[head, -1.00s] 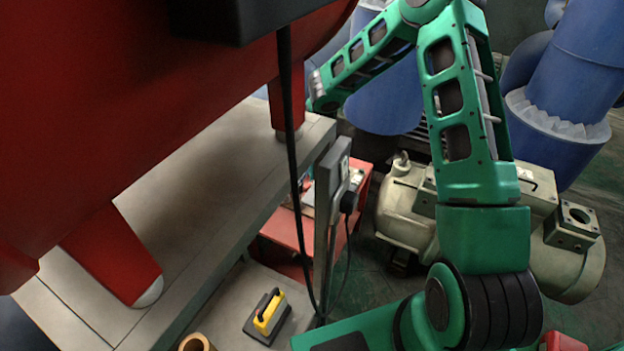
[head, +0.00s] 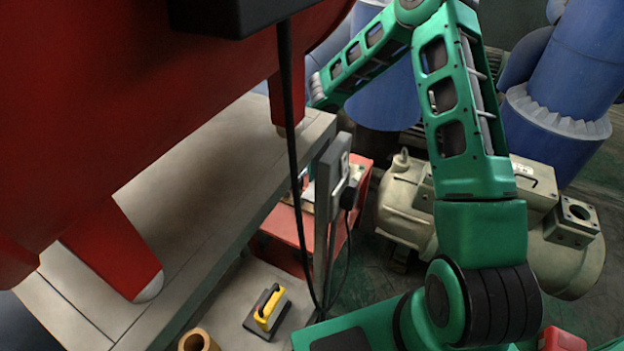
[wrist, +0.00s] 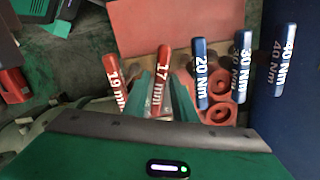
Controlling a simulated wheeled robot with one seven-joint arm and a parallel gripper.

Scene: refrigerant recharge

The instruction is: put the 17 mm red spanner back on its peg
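The 17 mm red spanner (wrist: 162,75) is in the middle of the wrist view, its labelled handle pointing up the picture. My gripper (wrist: 163,82) has one green finger on each side of this handle. I cannot tell whether the fingers press on it or stand slightly apart. The spanner's lower end is hidden, and I cannot make out its peg. The 19 mm red spanner (wrist: 113,82) is close on the left. In the head view my gripper and the spanner are not clearly visible.
Blue 20 Nm (wrist: 201,82), 30 Nm (wrist: 240,65) and 40 Nm (wrist: 282,60) tools stand to the right. Red rings (wrist: 218,112) lie beside them. The head view shows a red bench (head: 285,240), a grey post (head: 325,190) with a cable, and a pale pump (head: 405,205).

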